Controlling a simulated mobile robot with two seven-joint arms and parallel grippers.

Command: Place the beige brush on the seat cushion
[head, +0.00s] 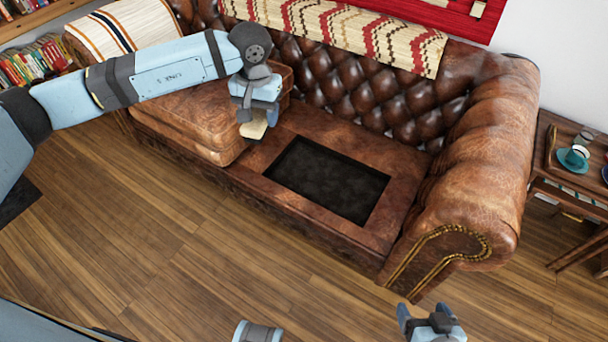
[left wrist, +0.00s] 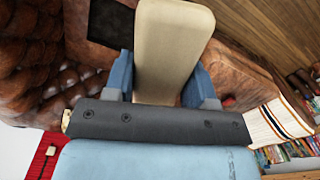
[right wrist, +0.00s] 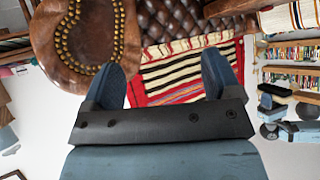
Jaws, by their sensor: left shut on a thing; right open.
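My left gripper (head: 258,104) is shut on the beige brush (head: 254,129). The brush also shows between the fingers in the left wrist view (left wrist: 172,45), with its flat beige face toward the camera. The gripper holds it at the right edge of the brown leather seat cushion (head: 190,112), which lies on the left part of the sofa. I cannot tell whether the brush touches the cushion. My right gripper (head: 430,318) is open and empty, low in front of the sofa's right arm. Its spread fingers show in the right wrist view (right wrist: 165,80).
The sofa base has a dark rectangular opening (head: 328,180) right of the cushion. A rolled sofa arm (head: 485,150) stands at the right. A side table (head: 545,160) holds a teal cup (head: 574,157). Bookshelves (head: 35,62) are at the far left. The wooden floor (head: 150,250) in front is clear.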

